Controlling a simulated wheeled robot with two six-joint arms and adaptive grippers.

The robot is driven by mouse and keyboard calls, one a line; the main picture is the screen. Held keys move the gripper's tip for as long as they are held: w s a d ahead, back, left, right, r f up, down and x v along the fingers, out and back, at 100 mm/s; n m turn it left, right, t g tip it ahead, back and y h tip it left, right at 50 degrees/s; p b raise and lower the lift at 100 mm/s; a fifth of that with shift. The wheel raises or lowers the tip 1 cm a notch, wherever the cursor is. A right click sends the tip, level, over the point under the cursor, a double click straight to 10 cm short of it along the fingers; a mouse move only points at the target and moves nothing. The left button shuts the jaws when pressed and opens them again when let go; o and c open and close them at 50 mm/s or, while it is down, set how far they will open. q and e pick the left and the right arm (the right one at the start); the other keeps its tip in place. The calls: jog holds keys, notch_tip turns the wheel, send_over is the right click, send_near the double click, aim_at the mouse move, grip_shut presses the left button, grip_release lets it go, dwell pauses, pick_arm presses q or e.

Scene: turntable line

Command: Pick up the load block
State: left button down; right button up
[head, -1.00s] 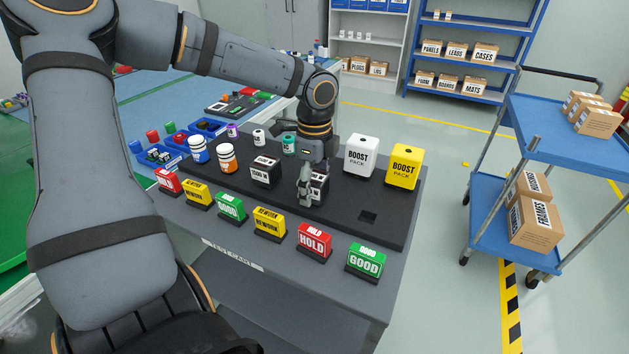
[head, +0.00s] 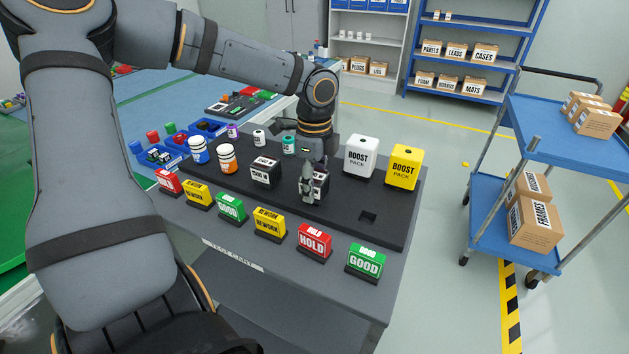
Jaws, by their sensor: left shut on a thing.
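My left gripper (head: 309,191) points down at the black tray (head: 345,218) and is shut on a black load block (head: 321,184) with a white label. The fingers cover much of the block's left side. The block is at or very near the tray surface; I cannot tell whether there is a gap under it. A second, similar black block (head: 265,171) with a white label stands on the tray to the left, apart from the gripper. My right gripper is not in view.
A white boost pack (head: 360,157) and a yellow one (head: 404,167) stand right of the gripper. White-capped bottles (head: 227,158) stand to the left. Colored sign blocks (head: 315,240) line the front edge of the cart. An empty square recess (head: 368,217) is at front right.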

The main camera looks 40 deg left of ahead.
aim_at(315, 174)
pick_arm(q)
notch_tip(315, 174, up, 3)
jog(key=shift+w+r+p, duration=0.1)
jog(key=shift+p, duration=0.45)
jog(key=s+d+r, duration=0.2)
jog(key=s+r, duration=0.3)
jog(key=s, duration=0.2)
jog(key=s+d+r, duration=0.3)
jog(key=s+r, duration=0.1)
jog(key=s, duration=0.2)
notch_tip(315, 174, up, 14)
jog(key=p, duration=1.2)
jog(key=shift+s+a+f+p, duration=0.15)
jog(key=shift+f+p, duration=0.1)
jog(key=shift+p, duration=0.1)
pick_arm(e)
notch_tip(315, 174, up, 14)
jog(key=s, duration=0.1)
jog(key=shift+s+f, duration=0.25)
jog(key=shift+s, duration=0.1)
